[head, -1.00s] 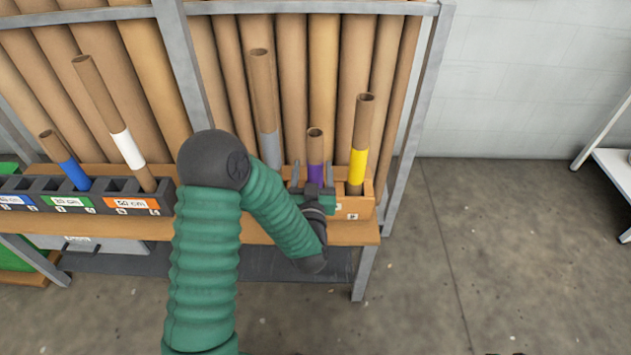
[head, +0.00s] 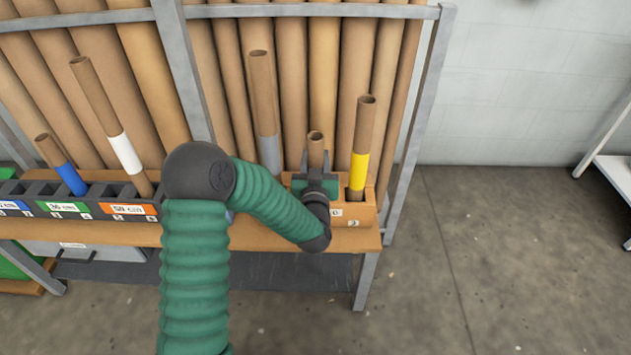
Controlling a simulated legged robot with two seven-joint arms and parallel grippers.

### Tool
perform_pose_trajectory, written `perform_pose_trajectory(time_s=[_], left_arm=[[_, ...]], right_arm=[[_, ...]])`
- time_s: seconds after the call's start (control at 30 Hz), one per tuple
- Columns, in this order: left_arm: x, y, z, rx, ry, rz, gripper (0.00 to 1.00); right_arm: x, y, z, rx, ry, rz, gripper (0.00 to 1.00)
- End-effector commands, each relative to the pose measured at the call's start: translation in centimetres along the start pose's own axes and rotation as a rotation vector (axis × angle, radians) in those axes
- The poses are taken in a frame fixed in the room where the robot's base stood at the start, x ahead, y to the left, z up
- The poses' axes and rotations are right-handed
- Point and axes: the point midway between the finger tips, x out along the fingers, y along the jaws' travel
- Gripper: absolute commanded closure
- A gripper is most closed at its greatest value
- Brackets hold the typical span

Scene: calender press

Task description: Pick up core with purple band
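The short brown core (head: 316,153) stands in the orange-brown holder at the right end of the shelf. Its upper end shows, but its purple band is hidden behind my gripper. My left gripper (head: 316,162) is at this core, with one dark finger on each side of it below the rim. I cannot tell whether the fingers touch the core or have closed on it. My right gripper is out of view.
A yellow-banded core (head: 360,150) stands close on the right, a grey-banded core (head: 264,110) behind on the left. White-banded (head: 112,120) and blue-banded (head: 63,167) cores stand in the dark rack (head: 102,206). Tall tubes fill the back.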

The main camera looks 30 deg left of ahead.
Motion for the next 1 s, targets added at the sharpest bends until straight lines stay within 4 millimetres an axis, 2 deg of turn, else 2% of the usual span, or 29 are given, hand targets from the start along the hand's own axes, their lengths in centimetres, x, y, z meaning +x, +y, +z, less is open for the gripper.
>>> perform_pose_trajectory(time_s=[0.03, 0.1, 0.47, 0.6, 0.77, 1.0], left_arm=[[0.0, 0.0, 0.1, 0.001, -0.001, 0.0, 0.93], [0.0, 0.0, 0.1, 0.001, -0.001, -0.001, 1.0], [0.0, 0.0, 0.1, 0.001, -0.001, -0.001, 1.0], [0.0, 0.0, -0.5, 0.001, 0.0, -0.001, 1.0], [0.0, 0.0, -2.9, 0.002, 0.003, 0.0, 1.0], [0.0, 0.0, -8.8, 0.002, 0.004, 0.0, 1.0]], right_arm=[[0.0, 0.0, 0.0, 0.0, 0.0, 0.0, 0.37], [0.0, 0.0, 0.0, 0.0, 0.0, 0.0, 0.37], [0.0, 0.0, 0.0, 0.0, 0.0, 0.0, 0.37], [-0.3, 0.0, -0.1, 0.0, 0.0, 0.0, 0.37], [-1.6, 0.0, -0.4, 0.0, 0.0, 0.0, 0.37], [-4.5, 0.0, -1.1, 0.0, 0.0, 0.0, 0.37]])
